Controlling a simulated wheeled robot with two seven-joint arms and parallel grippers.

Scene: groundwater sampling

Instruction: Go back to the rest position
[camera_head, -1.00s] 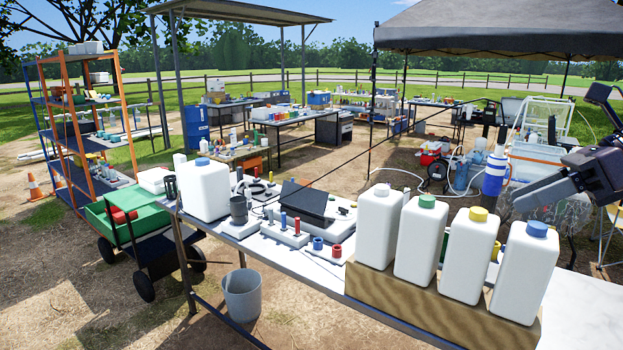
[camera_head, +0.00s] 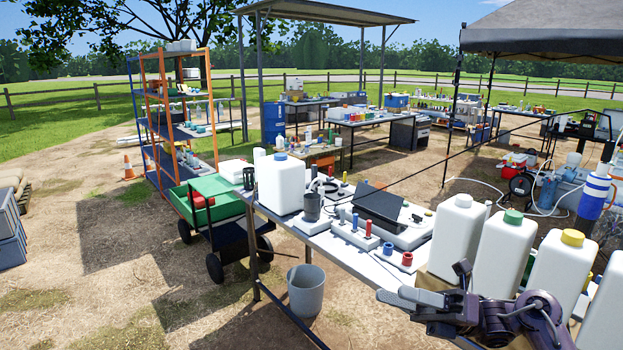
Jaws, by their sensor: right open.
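My right gripper (camera_head: 425,285) is low at the right, its jaws open and empty. It is in front of the row of white jugs and covers part of their base. The jugs stand upright: one with a white cap (camera_head: 455,238), one with a green cap (camera_head: 502,255), one with a yellow cap (camera_head: 560,270), and another cut off at the right edge (camera_head: 607,315). I cannot tell whether the gripper touches anything. My left gripper is not in view.
The long table (camera_head: 345,258) holds a blue-capped jug (camera_head: 281,186), a black-lidded device (camera_head: 380,208) and small bottles. A grey bucket (camera_head: 306,290) stands on the ground before it. A green cart (camera_head: 220,208) and orange shelf rack stand left. Bare ground at lower left is clear.

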